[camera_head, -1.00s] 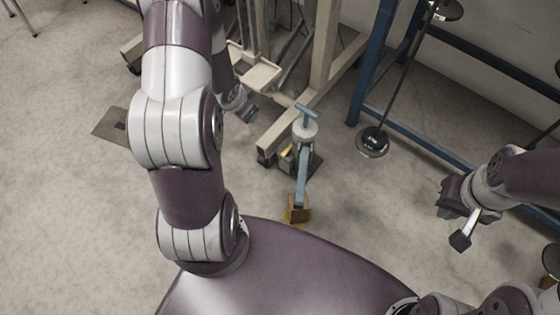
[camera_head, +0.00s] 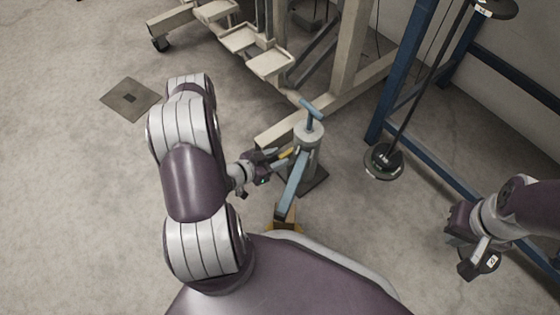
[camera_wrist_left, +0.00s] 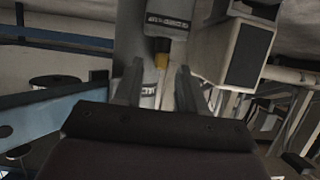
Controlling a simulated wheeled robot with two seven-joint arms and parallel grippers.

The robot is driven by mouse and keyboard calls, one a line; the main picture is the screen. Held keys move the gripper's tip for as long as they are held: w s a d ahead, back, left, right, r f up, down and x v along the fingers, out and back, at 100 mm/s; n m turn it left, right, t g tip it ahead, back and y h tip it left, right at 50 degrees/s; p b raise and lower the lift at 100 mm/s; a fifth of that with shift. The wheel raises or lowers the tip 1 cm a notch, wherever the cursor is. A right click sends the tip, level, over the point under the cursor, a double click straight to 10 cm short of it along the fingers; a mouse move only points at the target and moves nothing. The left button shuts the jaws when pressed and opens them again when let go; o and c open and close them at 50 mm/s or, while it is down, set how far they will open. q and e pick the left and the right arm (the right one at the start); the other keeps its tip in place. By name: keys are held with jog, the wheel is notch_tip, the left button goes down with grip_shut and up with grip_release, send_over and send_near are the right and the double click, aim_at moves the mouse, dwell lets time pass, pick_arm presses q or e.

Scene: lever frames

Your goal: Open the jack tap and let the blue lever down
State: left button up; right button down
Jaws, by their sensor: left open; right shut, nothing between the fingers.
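The jack (camera_head: 308,150) is a grey cylinder on a dark base, with a blue T-shaped handle (camera_head: 312,109) on top. Its blue lever (camera_head: 293,190) reaches toward me, its near end by a brown and yellow block (camera_head: 286,216). The lever also crosses the left of the left wrist view (camera_wrist_left: 45,113). The yellow tap (camera_head: 287,154) sticks out on the jack's left side. My left gripper (camera_head: 278,158) is open at the tap. In the left wrist view the tap (camera_wrist_left: 162,60) appears between the fingertips, contact unclear. My right gripper (camera_head: 469,266) is shut and empty, far right.
A beige frame (camera_head: 345,70) stands behind the jack. A blue rack (camera_head: 400,75) with a hanging rod and dark weight disc (camera_head: 384,161) stands to its right. A flat floor plate (camera_head: 130,98) lies at left.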

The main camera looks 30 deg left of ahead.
aim_at(287, 156)
pick_arm(q)
jog(key=shift+x, duration=0.95)
grip_shut()
jog(key=n+y+p, duration=0.2)
jog(key=d+y, duration=0.1)
jog(key=shift+s+r+n+t+p, duration=0.1)
jog(key=shift+r+n+t+p, duration=0.2)
jog(key=shift+n+p, duration=0.1)
jog(key=shift+f+n+y+p, duration=0.15)
jog(key=shift+n+y+p, duration=0.2)
jog(key=shift+n+y, duration=0.5)
jog(key=shift+f+y, duration=0.1)
jog(key=shift+y, duration=0.25)
grip_release()
